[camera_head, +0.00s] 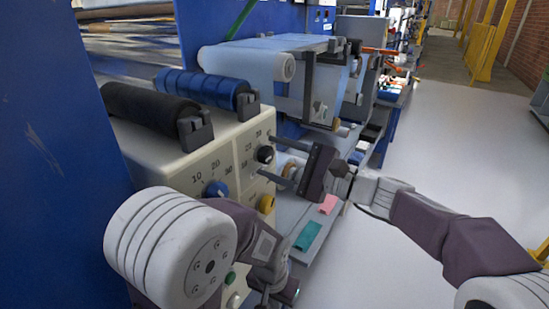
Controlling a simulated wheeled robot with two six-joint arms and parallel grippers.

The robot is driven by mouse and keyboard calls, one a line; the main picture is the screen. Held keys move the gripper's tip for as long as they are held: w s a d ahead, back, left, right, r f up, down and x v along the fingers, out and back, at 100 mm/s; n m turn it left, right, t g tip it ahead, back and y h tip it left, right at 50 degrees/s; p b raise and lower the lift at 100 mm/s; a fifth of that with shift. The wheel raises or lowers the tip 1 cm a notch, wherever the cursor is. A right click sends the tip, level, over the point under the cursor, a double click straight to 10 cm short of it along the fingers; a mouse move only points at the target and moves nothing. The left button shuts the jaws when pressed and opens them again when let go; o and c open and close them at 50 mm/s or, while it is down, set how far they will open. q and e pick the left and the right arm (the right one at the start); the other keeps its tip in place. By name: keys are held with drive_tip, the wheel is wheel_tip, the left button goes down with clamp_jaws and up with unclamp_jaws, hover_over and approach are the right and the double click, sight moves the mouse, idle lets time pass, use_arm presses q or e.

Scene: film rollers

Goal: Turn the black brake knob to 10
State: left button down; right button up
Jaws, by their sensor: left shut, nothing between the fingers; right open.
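The black brake knob (265,154) is on the cream control panel (190,168), right of a blue knob (215,188). Numbers are printed around it; 20 and 30 can be made out, but its pointer is too small to read. My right gripper (266,156) is open, its two fingers reaching left toward the panel, one above and one below the black knob. I cannot tell whether they touch it. My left gripper (265,295) is shut and empty, low in front of the panel and partly hidden by its own arm.
A yellow knob (266,204) and a green button (230,278) are lower on the panel. A black roller (150,103) and a blue roller (200,88) lie on top. A pink pad (328,204) and a teal pad (307,236) lie on a ledge. Floor at right is clear.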

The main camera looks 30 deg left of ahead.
drive_tip(key=d, duration=0.9)
drive_tip(key=shift+s, duration=0.35)
